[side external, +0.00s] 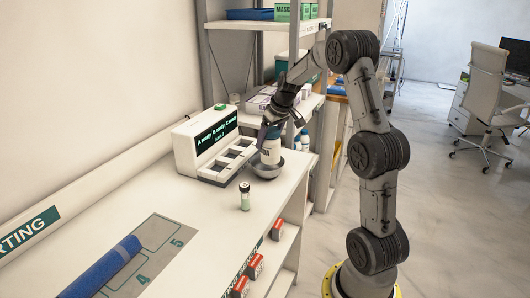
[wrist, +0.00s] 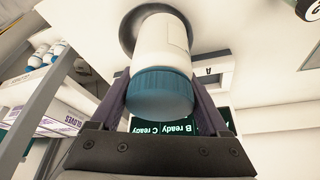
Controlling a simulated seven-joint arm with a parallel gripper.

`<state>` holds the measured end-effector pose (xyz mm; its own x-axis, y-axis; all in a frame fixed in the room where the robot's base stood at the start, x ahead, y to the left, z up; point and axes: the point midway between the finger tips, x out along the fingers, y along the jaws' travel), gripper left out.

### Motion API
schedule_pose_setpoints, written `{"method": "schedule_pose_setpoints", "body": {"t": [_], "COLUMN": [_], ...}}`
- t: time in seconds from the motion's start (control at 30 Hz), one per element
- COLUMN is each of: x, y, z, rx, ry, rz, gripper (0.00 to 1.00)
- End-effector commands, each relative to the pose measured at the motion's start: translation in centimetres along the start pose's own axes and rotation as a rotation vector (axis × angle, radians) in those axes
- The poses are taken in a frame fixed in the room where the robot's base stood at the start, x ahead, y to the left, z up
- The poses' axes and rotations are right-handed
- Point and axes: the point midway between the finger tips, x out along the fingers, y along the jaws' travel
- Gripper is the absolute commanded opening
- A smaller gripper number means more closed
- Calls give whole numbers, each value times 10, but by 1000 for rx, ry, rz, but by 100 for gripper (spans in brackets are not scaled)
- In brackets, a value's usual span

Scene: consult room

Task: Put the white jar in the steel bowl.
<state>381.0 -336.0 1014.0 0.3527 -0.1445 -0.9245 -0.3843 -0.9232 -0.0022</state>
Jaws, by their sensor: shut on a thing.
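The white jar (side external: 269,153) has a blue lid and stands upright, low over or in the steel bowl (side external: 266,171); I cannot tell whether it touches the bottom. My gripper (side external: 272,127) is shut on the jar from above. In the wrist view the jar (wrist: 163,60) sits between the two fingers of my gripper (wrist: 165,105), with its lid toward the camera. Part of the round grey bowl (wrist: 128,30) shows behind the jar there; the rest is hidden by the jar.
A white device (side external: 205,145) with a green-text display and several slots stands left of the bowl. A blue roll (side external: 102,268) lies on a grey mat at the near left. Shelves with boxes stand behind.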

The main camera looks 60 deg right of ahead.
Motion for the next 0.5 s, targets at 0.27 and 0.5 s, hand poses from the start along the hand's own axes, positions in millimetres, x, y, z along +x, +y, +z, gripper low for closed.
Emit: {"method": "schedule_pose_setpoints", "body": {"t": [0.27, 0.5], "x": [32, 53], "y": [7, 9], "z": [-10, -7], "rx": [-2, 0], "ry": [3, 0], "rz": [1, -1], "gripper": [20, 20]}}
